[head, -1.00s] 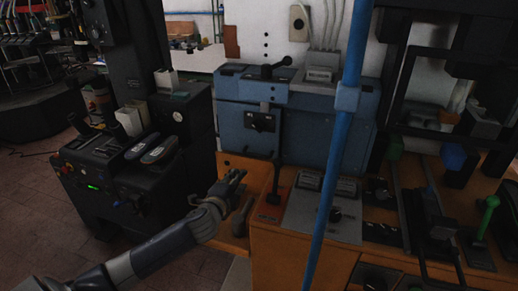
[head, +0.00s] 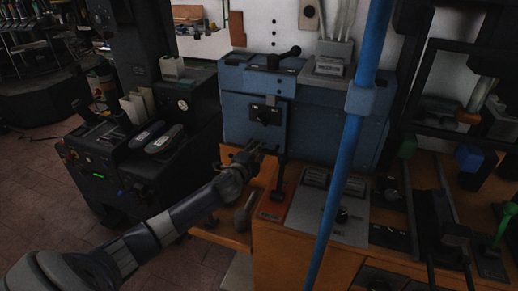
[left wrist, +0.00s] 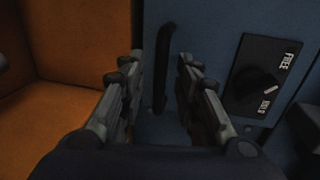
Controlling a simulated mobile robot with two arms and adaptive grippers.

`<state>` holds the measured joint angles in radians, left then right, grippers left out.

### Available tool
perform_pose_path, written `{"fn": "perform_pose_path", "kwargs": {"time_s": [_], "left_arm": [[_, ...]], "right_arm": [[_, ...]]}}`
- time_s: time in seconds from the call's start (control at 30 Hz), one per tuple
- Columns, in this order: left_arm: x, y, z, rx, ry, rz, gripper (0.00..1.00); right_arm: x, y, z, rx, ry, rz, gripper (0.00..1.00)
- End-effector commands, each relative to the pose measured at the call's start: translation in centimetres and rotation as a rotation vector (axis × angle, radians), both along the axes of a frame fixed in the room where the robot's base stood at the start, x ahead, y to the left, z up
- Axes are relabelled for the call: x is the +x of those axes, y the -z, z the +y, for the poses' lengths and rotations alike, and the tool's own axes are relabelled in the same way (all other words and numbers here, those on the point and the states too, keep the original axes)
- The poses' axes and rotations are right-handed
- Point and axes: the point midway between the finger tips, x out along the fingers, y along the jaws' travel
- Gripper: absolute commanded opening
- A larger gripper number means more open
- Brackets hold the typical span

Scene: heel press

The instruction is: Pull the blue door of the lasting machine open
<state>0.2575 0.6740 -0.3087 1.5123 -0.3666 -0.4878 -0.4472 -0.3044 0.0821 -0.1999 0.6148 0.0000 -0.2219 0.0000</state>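The lasting machine is a blue metal cabinet (head: 305,110) on the wooden bench. Its blue door (head: 238,112) is at the left part of the front and looks closed. A black panel with a rotary knob (head: 265,114) is on it; the panel also shows in the left wrist view (left wrist: 262,78). In that view a black vertical handle (left wrist: 163,65) stands on the blue face, beyond and between my fingers. My left gripper (head: 254,153) is open and empty, just in front of the lower door; its fingers also show in the left wrist view (left wrist: 160,85). My right gripper is out of view.
A blue pole (head: 345,155) stands in front of the machine. A black lever (head: 281,175) rises from a red base right of my gripper. A dark machine with two shoe soles (head: 155,140) stands left. An orange wooden wall (left wrist: 70,45) is left of the door.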

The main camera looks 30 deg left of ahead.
Motion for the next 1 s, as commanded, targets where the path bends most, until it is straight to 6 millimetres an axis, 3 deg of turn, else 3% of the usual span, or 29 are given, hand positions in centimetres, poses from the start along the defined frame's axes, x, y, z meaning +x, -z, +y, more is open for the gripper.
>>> {"fn": "perform_pose_path", "kwargs": {"time_s": [0.1,0.2,0.63,0.77,1.0], "left_arm": [[1.2,0.2,0.4,0.0,-0.002,-0.001,0.3],[1.8,0.4,0.5,-0.001,-0.001,0.0,0.3],[2.3,0.5,0.6,0.0,0.0,0.0,0.3],[2.3,0.5,0.6,0.0,-0.001,0.0,0.01],[2.3,0.5,0.6,0.0,0.0,0.001,0.0]], "right_arm": [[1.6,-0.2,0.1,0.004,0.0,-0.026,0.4],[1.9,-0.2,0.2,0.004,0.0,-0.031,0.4],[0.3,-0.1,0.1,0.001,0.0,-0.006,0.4],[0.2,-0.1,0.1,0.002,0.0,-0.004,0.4],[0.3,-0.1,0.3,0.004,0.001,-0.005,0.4]]}}
